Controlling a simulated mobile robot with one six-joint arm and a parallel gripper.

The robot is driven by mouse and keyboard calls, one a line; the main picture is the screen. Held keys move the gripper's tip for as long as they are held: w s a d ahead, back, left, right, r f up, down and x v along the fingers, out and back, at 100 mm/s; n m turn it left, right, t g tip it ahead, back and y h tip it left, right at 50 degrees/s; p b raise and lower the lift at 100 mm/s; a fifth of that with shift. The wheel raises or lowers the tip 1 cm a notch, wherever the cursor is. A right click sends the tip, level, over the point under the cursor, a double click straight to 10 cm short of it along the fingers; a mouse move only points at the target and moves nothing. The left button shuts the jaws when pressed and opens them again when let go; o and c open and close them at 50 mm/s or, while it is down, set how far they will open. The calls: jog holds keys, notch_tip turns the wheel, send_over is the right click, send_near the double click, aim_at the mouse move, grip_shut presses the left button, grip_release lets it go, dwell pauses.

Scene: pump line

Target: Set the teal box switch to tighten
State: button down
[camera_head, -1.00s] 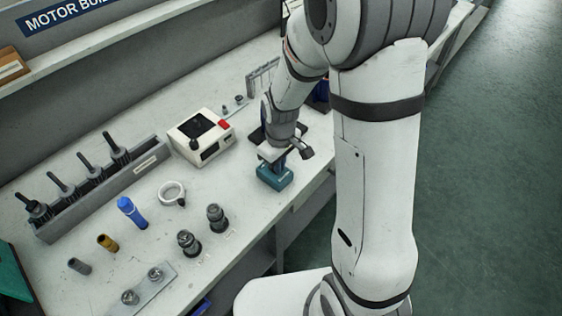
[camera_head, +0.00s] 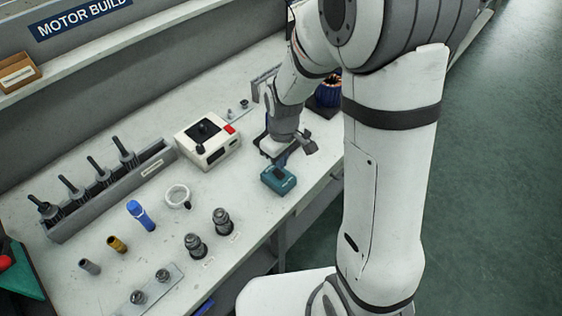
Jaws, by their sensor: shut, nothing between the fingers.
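The teal box (camera_head: 278,179) sits on the bench near its front edge, below and beside my gripper. Its switch is too small to make out. My gripper (camera_head: 276,158) points down just behind the box in the picture. It is shut and empty. Its fingertips are small and partly hidden, so I cannot tell whether they touch the box.
A white device with a red button (camera_head: 208,138) stands left of my gripper. A grey rack (camera_head: 108,190) of black-handled tools, a white ring (camera_head: 177,196), a blue cylinder (camera_head: 141,215) and dark metal parts (camera_head: 195,246) stand further left. A copper-wound part (camera_head: 328,92) is behind my arm.

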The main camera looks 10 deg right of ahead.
aim_at(283, 177)
notch_tip(283, 177, up, 10)
jog(key=shift+f, duration=0.2)
jog(key=shift+d, duration=0.1)
dwell(0.3)
jog(key=s+d+r+m+t, duration=0.1)
jog(key=s+d+r+m, duration=0.2)
jog(key=s, duration=0.4)
jog(key=s+d+r+m+t, duration=0.1)
jog(key=s+d+r+m, duration=0.2)
jog(key=s, duration=0.4)
jog(key=shift+d+r+m+t, duration=0.4)
jog(key=shift+d+m, duration=0.45)
jog(key=shift+m, duration=0.15)
